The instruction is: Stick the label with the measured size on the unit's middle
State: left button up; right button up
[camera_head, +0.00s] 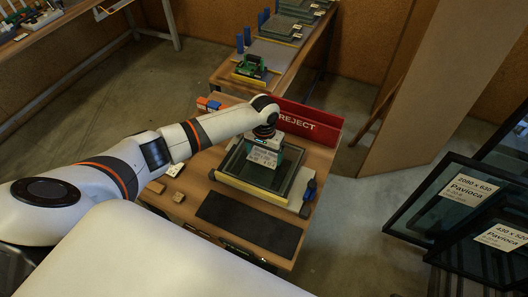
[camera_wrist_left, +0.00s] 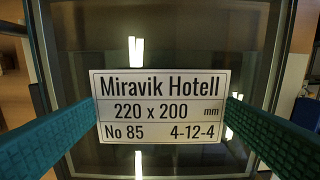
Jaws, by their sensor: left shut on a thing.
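My left gripper (camera_head: 265,155) is over the unit, pointing down. Its teal fingers are shut on the edges of a white label (camera_wrist_left: 160,108), which reads "Miravik Hotell, 220 x 200 mm, No 85, 4-12-4". The label is in front of the glass, near the pane's middle in the wrist view. I cannot tell whether it touches the glass. My right gripper is not in view.
A red REJECT board (camera_head: 312,125) stands along the bench's back right. A blue-and-black tool (camera_head: 309,190) lies right of the unit, a dark mat (camera_head: 250,224) in front. Small wooden blocks (camera_head: 174,169) lie left. Framed panes (camera_head: 455,210) stand at far right.

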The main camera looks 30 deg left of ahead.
pick_arm(q)
jog(key=shift+f, duration=0.4)
jog(key=o, duration=0.7)
